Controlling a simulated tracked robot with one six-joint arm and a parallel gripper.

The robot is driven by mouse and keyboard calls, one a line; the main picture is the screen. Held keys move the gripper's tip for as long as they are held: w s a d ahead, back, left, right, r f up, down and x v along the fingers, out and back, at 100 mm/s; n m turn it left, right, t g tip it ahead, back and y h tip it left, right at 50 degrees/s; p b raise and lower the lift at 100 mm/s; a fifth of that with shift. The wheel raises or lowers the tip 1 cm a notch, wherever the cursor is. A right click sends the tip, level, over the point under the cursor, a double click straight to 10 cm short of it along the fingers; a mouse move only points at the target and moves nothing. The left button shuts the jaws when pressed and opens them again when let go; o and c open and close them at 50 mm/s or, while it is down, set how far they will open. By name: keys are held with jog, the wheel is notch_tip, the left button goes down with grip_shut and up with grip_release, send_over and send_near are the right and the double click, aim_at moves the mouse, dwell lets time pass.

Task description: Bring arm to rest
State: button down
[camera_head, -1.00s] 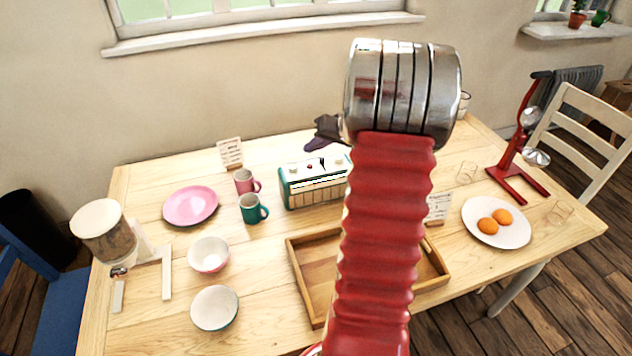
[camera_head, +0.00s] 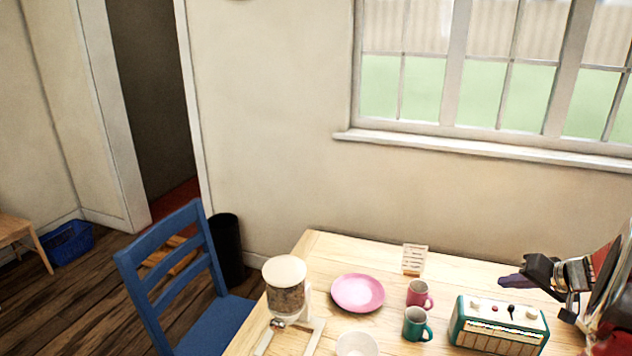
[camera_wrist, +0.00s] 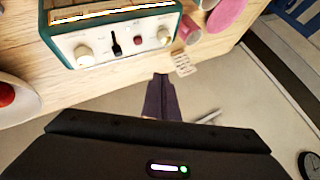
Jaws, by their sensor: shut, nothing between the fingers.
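My gripper (camera_head: 513,281) is at the right edge of the head view, dark and pointing left, above and behind the teal radio. In the wrist view its fingers (camera_wrist: 161,98) are closed together with nothing between them. The teal radio (camera_head: 497,325) stands on the table below my gripper, and its cream control panel (camera_wrist: 120,42) shows large in the wrist view. Most of my arm is outside the head view.
The wooden table (camera_head: 318,260) holds a pink plate (camera_head: 358,292), pink mug (camera_head: 418,294), green mug (camera_head: 416,324), white bowl (camera_head: 357,344), small card (camera_head: 414,259) and dispenser (camera_head: 285,290). A blue chair (camera_head: 180,270) and black bin (camera_head: 227,248) stand left. The wall and window sill (camera_head: 480,145) are behind.

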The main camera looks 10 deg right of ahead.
jog(key=s+a+f+m, duration=0.1)
jog(key=s+a+f+m+g, duration=0.1)
jog(key=s+f, duration=0.1)
jog(key=shift+s+a+f+g, duration=0.1)
jog(key=shift+a+f+g, duration=0.1)
jog(key=shift+g, duration=0.1)
jog(key=s+a+r+n, duration=0.3)
jog(key=s+a+r, duration=0.1)
jog(key=a, duration=0.9)
jog(key=s+a+r+n+g, duration=0.1)
jog(key=s+a+r+n, duration=0.2)
jog(key=s+a, duration=0.4)
jog(key=s+a+r+n+g+h, duration=0.1)
jog(key=s+a+r+n, duration=0.2)
jog(key=a, duration=1.7)
jog(key=s+r, duration=0.2)
jog(key=s, duration=0.1)
jog(key=shift+a+n, duration=0.35)
jog(key=shift+n, duration=0.05)
